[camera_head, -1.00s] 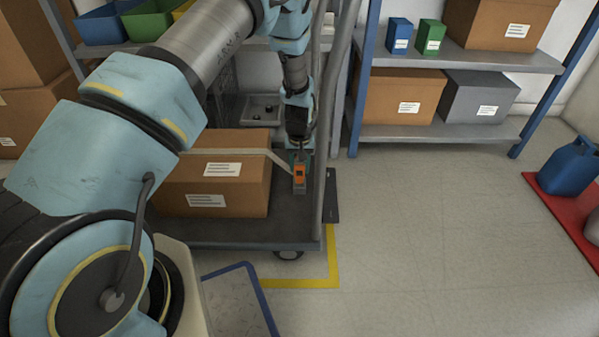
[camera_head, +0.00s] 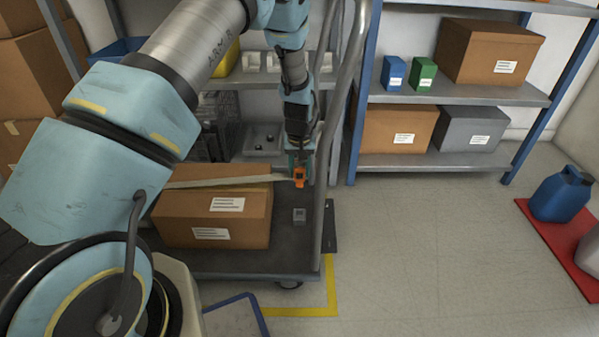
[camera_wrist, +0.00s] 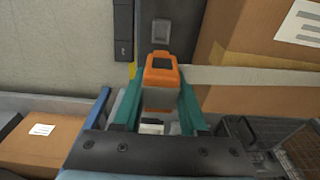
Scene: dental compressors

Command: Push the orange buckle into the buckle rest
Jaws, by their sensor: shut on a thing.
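My gripper (camera_head: 300,165) is shut on the orange buckle (camera_head: 300,177), which hangs at the end of a pale strap (camera_head: 222,182). In the wrist view the buckle (camera_wrist: 162,72) sits between the two green fingers of my gripper (camera_wrist: 161,100). The buckle rest (camera_head: 299,215) is a small grey block on the dark cart deck, right of the cardboard box. It also shows in the wrist view (camera_wrist: 161,31), beyond the buckle. The buckle is held above the rest and apart from it. The strap runs left from the buckle across the box top.
The cardboard box (camera_head: 228,218) stands on the cart deck (camera_head: 255,265), left of the rest. The cart's metal rail (camera_head: 327,215) rises close to the right of my gripper. Shelves with boxes (camera_head: 455,95) stand behind. The floor at right is clear up to a red mat (camera_head: 560,238).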

